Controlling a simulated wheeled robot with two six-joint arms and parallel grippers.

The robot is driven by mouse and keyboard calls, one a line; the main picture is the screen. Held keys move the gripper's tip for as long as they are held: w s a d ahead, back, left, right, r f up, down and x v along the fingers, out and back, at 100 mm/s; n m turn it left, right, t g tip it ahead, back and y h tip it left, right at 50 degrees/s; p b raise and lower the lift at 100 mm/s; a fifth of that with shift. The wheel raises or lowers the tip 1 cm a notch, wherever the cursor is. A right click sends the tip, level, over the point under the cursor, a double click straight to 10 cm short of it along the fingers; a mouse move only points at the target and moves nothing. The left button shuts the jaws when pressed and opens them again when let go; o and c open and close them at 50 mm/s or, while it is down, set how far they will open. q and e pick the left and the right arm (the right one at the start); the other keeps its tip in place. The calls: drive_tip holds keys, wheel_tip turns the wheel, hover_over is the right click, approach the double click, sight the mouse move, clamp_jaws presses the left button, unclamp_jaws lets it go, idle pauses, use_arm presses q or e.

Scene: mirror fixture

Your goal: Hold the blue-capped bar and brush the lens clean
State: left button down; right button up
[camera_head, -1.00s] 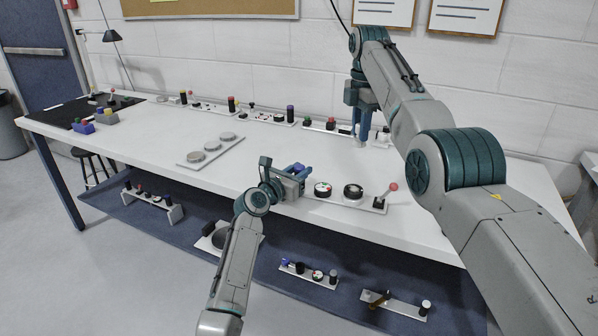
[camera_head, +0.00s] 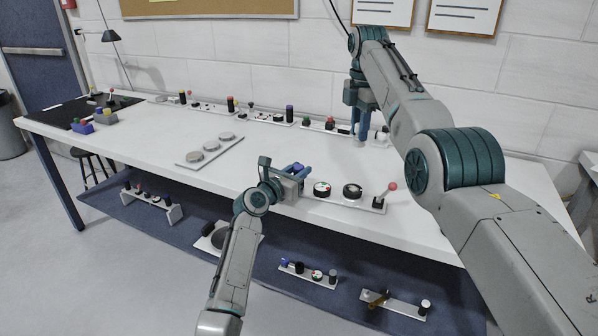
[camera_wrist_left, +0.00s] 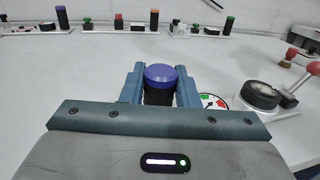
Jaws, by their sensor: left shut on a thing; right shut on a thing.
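A dark upright bar with a blue-purple cap (camera_wrist_left: 161,75) stands between the fingers of my left gripper (camera_wrist_left: 160,88) in the left wrist view. That gripper (camera_head: 297,173) is shut on the bar at the table's front edge in the head view, where the cap (camera_head: 298,167) shows only as a small patch. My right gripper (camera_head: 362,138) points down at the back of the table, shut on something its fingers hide.
A plate with grey discs (camera_head: 211,146) lies left. Several fixture strips line the back. The white table (camera_head: 160,135) is clear in between.

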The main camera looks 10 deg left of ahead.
drive_tip(key=shift+w+a+f, duration=0.1)
drive_tip(key=shift+a+f, duration=0.25)
drive_tip(key=shift+f, duration=1.8)
drive_tip(key=shift+a+f, duration=0.35)
drive_tip(key=shift+f, duration=1.8)
drive_tip(key=shift+w+a+f, duration=0.1)
drive_tip(key=shift+a+f, duration=0.25)
drive_tip(key=shift+f, duration=1.8)
drive_tip(key=shift+s+d+f, duration=0.1)
drive_tip(key=shift+s+d, duration=0.15)
drive_tip(key=shift+d, duration=0.7)
drive_tip(key=shift+s+d+f, duration=0.1)
drive_tip(key=shift+s+d, duration=0.1)
drive_tip(key=shift+d, duration=0.75)
drive_tip(key=shift+a+r, duration=0.2)
drive_tip(key=shift+w+a+f, duration=0.1)
drive_tip(key=shift+w+a, duration=0.05)
drive_tip(key=shift+a, duration=0.45)
drive_tip(key=shift+w+a+f, duration=0.1)
drive_tip(key=shift+w+a, duration=0.05)
drive_tip(key=shift+a, duration=0.4)
drive_tip(key=shift+w+a+r, duration=0.15)
drive_tip(key=shift+a, duration=0.45)
wheel_tip(320, 180, up, 8)
